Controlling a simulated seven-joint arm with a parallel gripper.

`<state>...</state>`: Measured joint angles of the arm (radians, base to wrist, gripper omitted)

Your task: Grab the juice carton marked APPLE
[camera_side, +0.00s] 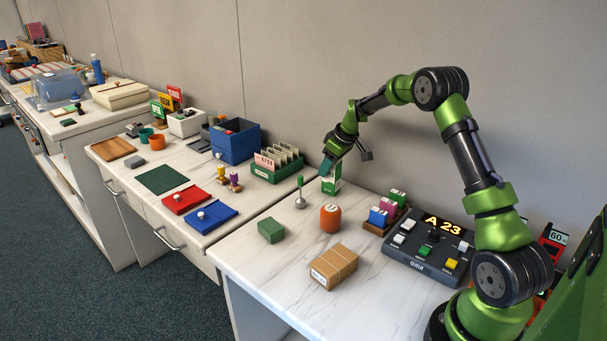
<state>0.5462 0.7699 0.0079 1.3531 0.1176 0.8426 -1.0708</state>
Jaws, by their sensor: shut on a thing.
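A green and white carton (331,185) stands upright near the back of the near counter, against the wall side. Its label is too small to read for certain. My gripper (328,164) comes down on it from above, with its fingers at the carton's top. It is shut on the carton. The fingers and wrist hide part of the carton's top. I cannot tell whether the carton's base touches the counter.
Left of the carton is a silver stand with a green knob (300,192). In front are an orange jar (330,218), a brown parcel (334,266) and a green box (271,230). A tray of small coloured boxes (378,217) and a button console (428,245) stand right. A card rack (277,165) is behind left.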

